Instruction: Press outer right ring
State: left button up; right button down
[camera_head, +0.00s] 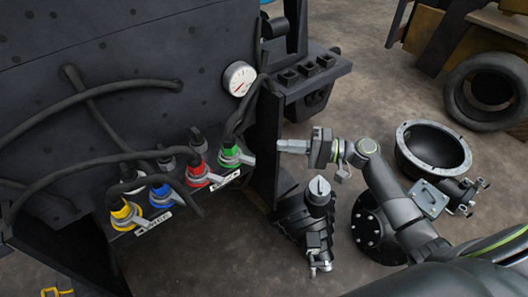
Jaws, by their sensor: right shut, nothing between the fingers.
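A row of hose couplings with coloured rings sits on a dark ledge of the forklift, left of centre. From left to right the rings are yellow (126,214), blue (161,194), red (198,175) and green (229,156). The green ring is the outer right one, with a grey lever at its right side. My right gripper (282,146) is shut and empty. It points left and appears to the right of the green ring, with a gap between them in the picture. My left gripper is not in view.
Black hoses (125,84) loop over the forklift's dark body around the couplings. A white gauge (240,79) sits above the green ring. A dark vertical plate (265,135) stands between the couplings and my right gripper. A tyre (488,91) and a round housing (432,150) lie at right.

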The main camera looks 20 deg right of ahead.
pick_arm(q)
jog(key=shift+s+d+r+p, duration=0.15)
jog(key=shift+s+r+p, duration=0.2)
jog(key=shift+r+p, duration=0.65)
pick_arm(e)
jog(key=s+a, duration=0.1)
jog(key=a, duration=0.6)
pick_arm(q)
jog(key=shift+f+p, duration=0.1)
jog(key=shift+p, duration=0.2)
pick_arm(e)
jog(key=shift+s+t, duration=0.15)
jog(key=shift+t, duration=0.15)
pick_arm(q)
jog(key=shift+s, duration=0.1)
pick_arm(e)
jog(key=shift+m, duration=0.3)
